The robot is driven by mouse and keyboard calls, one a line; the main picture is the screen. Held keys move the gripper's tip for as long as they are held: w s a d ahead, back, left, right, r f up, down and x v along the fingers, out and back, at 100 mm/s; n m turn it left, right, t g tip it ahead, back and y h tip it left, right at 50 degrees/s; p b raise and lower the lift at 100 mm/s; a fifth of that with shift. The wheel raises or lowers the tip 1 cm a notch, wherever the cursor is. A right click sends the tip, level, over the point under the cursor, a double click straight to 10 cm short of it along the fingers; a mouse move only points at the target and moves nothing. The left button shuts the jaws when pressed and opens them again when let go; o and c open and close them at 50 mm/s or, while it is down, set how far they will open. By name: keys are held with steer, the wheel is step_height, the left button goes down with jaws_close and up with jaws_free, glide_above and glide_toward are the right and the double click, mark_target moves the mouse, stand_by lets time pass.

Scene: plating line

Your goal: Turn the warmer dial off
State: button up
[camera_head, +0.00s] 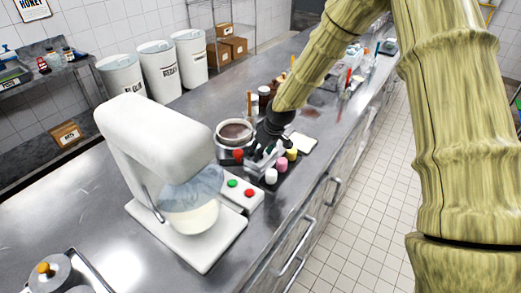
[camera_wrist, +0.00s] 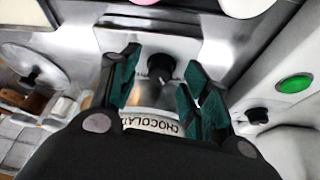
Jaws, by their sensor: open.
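The warmer (camera_head: 222,148) is a round metal pot with dark brown content on the steel counter, just left of my gripper (camera_head: 266,148) in the head view. In the wrist view, a black round dial (camera_wrist: 160,67) sits on a pale metal panel. A label reading chocolate (camera_wrist: 153,124) shows upside down below it. My gripper (camera_wrist: 163,62) is open, with a dark green finger on each side of the dial and nothing held. I cannot tell whether either finger touches it. The dial's setting is too blurred to read. The dial is hidden in the head view.
A white stand mixer (camera_head: 155,150) with green and red buttons stands left of the warmer. Small jars with white, pink and yellow tops (camera_head: 281,164) stand close by my gripper. Another black knob (camera_wrist: 257,115) lies right of the fingers in the wrist view.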

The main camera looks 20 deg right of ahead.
steer(key=shift+w+f, duration=0.1)
steer(key=shift+f, duration=0.1)
steer(key=shift+c, duration=0.3)
jaws_close()
steer(key=shift+n, duration=0.4)
steer(key=shift+w+d+n+g+y, duration=0.15)
steer(key=shift+n+g+y, duration=0.25)
steer(key=shift+n, duration=0.8)
steer(key=shift+w+d+n+g+y, duration=0.1)
steer(key=shift+n+g+y, duration=0.4)
steer(key=shift+n, duration=1.3)
